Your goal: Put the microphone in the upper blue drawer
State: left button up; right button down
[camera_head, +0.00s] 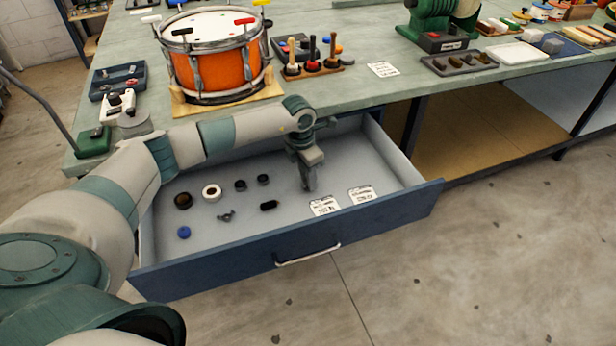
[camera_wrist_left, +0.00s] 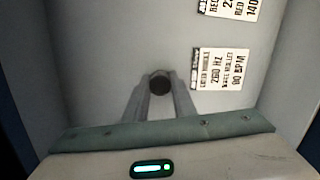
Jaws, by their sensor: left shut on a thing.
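The blue drawer (camera_head: 225,262) under the bench is pulled open, showing its pale grey inside. My left gripper (camera_head: 309,184) reaches down into it, right of the middle. In the left wrist view my left gripper (camera_wrist_left: 160,98) is shut on the microphone (camera_wrist_left: 160,82), of which only a dark round end shows between the fingers. In the head view the microphone is hidden by the fingers. I cannot tell whether it touches the drawer floor. My right gripper is out of view.
Several small round parts, such as a white ring (camera_head: 211,192) and a blue cap (camera_head: 184,233), lie in the drawer's left half. Two labels, one a white card (camera_head: 324,206), lie near the front. An orange drum (camera_head: 212,68) stands on the bench (camera_head: 350,95).

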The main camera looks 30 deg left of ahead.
aim_at(304, 179)
pick_arm(q)
jog(key=shift+f, duration=0.15)
jog(key=o, duration=1)
jog(key=shift+o, duration=0.2)
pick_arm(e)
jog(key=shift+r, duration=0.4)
pick_arm(q)
jog(key=shift+r, duration=0.4)
notch_tip(304, 179, up, 12)
jog(key=s, duration=0.1)
jog(key=shift+a+f+b, duration=0.25)
jog(key=shift+a+b, duration=0.1)
jog(key=shift+b, duration=0.1)
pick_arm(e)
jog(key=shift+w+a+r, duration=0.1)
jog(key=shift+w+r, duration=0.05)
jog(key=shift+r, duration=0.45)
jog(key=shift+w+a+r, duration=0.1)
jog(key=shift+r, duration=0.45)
pick_arm(q)
jog(key=shift+s, duration=0.1)
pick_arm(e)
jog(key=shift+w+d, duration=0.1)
